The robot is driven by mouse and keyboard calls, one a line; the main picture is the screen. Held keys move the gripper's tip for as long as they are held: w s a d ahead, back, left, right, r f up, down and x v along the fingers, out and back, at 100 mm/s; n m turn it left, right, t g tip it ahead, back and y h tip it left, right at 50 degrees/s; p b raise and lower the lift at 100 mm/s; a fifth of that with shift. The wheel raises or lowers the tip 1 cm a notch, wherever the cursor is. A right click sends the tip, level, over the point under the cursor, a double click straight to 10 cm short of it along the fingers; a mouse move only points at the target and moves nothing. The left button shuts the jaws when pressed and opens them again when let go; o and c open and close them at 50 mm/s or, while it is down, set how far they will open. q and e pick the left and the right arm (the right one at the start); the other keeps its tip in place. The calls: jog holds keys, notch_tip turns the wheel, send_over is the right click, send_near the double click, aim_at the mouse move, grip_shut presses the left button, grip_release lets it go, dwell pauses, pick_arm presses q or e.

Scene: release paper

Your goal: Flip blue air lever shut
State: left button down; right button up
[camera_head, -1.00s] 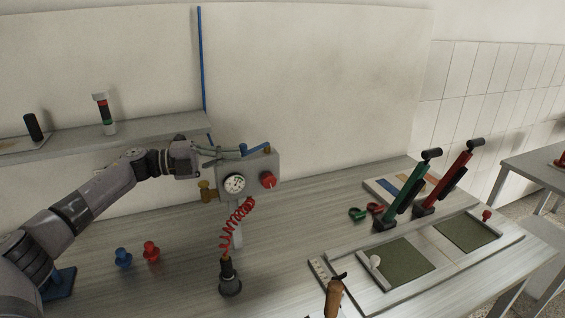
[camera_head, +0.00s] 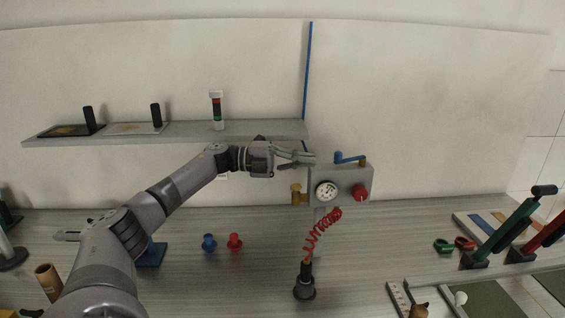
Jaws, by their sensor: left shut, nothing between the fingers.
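The blue air lever (camera_head: 349,158) sits on top of a grey control box (camera_head: 345,178) that has a round gauge (camera_head: 326,191) and a red knob (camera_head: 360,192). The lever lies roughly level, with one end at a brass fitting (camera_head: 362,161) and its free end bent on the left. My left gripper (camera_head: 306,158) is shut and empty. Its fingertips point right, at about the lever's height, with a small gap between them and the lever's free end. My right gripper is not in view.
A shelf (camera_head: 250,130) runs behind my left arm. A brass valve (camera_head: 298,194) juts from the box's left side, and a red coiled hose (camera_head: 322,230) hangs below. Blue (camera_head: 209,242) and red (camera_head: 235,241) knobs stand on the bench.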

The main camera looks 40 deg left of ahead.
pick_arm(q)
jog(key=a+f+b, duration=0.1)
jog(key=a, duration=0.6)
jog(key=shift+w+b, duration=0.35)
jog(key=shift+w, duration=0.05)
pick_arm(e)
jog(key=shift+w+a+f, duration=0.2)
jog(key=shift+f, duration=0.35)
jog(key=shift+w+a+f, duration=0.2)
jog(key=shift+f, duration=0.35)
pick_arm(q)
jog(key=shift+f, duration=0.1)
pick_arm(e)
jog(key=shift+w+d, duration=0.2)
